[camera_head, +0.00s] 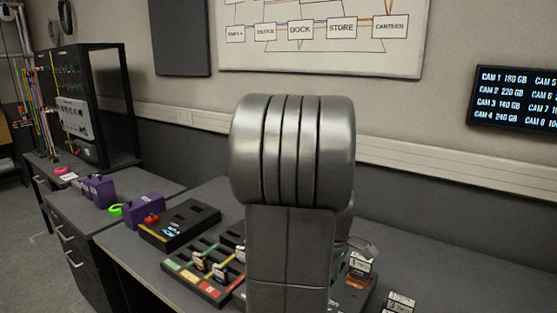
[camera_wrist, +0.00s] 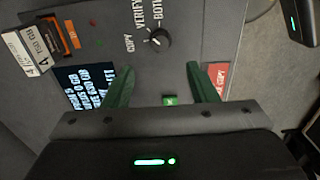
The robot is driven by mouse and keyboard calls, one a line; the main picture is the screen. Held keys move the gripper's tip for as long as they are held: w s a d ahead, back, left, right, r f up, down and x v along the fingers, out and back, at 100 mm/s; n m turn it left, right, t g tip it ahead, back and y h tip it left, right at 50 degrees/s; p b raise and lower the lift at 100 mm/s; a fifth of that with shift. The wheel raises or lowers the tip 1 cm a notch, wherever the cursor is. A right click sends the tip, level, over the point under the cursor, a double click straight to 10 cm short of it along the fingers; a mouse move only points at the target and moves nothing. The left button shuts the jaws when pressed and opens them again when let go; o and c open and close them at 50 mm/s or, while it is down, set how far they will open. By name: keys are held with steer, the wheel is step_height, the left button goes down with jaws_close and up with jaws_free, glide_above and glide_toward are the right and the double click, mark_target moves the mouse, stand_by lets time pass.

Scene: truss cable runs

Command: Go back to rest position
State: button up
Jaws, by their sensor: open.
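My gripper (camera_wrist: 160,67) shows in the wrist view as two green fingers, spread wide with nothing between them. It is above a dark grey device panel (camera_wrist: 112,35). The panel has a black knob (camera_wrist: 160,39) marked copy, verify and both, a small green button (camera_wrist: 169,100), a red copy label (camera_wrist: 216,80) and a lit text display (camera_wrist: 90,87). Labelled cards (camera_wrist: 27,51) stand at the panel's left side, beside an orange-marked slot (camera_wrist: 72,37). In the head view my grey arm link fills the middle and hides the gripper and much of the device.
A slotted tray (camera_head: 172,265) with small cards lies on the desk, beside a black slotted box (camera_head: 190,222). Purple cases (camera_head: 143,209) sit further left, near a black rack (camera_head: 115,95). Loose cards (camera_head: 400,302) lie at front right. The desk's right side (camera_head: 480,270) is clear.

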step_height(320, 180, down, 10)
steer(key=shift+s+f, duration=0.1)
steer(key=shift+r+m, duration=0.25)
steer(key=shift+m, duration=0.25)
steer(key=shift+m+p, duration=0.3)
steer(key=shift+m, duration=0.5)
steer(key=m+p, duration=0.1)
steer(key=m, duration=0.5)
steer(key=shift+p, duration=0.35)
step_height(320, 180, up, 11)
steer(key=shift+r, duration=0.15)
